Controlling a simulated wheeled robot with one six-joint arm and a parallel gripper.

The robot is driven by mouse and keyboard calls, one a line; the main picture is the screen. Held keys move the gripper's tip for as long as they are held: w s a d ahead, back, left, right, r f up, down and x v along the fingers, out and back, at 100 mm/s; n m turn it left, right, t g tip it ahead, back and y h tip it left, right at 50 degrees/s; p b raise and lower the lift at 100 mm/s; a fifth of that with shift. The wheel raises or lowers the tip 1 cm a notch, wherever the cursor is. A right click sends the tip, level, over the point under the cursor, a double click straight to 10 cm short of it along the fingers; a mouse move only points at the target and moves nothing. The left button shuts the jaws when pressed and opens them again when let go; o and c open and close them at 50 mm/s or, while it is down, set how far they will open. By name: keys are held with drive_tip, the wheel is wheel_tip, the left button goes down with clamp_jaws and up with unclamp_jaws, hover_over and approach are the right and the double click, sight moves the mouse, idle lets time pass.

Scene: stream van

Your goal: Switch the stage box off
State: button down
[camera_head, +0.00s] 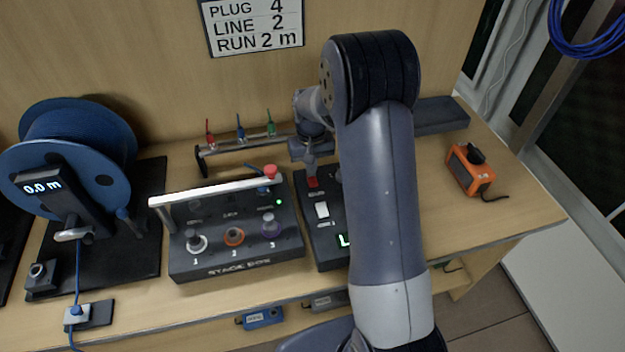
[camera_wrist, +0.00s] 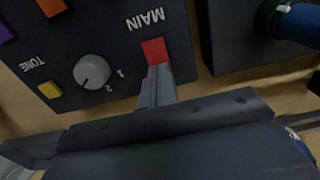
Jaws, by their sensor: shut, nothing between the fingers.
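The stage box (camera_head: 235,245) is a dark sloped box with a pale carry handle, three ringed sockets, a lit green lamp (camera_head: 279,202) and a red knob (camera_head: 270,172). In the wrist view the red switch (camera_wrist: 154,50) is labelled MAIN. My gripper (camera_wrist: 158,72) is shut and empty, its tips at the red switch's near edge. I cannot tell whether they touch. My gripper also shows in the head view (camera_head: 311,172).
A blue cable reel (camera_head: 75,150) reading 0.0 m stands left. A rack with red, blue and green plugs (camera_head: 240,140) is behind. An orange box (camera_head: 470,170) sits right, with bare tabletop around it. The wrist view shows a grey knob (camera_wrist: 91,71) beside the switch.

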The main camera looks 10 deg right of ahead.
drive_tip(key=shift+f, duration=0.4)
drive_tip(key=shift+r+p, duration=2.15)
drive_tip(key=shift+r, duration=1.45)
drive_tip(key=shift+f, duration=0.1)
wheel_tip(320, 180, down, 7)
drive_tip(key=b, duration=0.5)
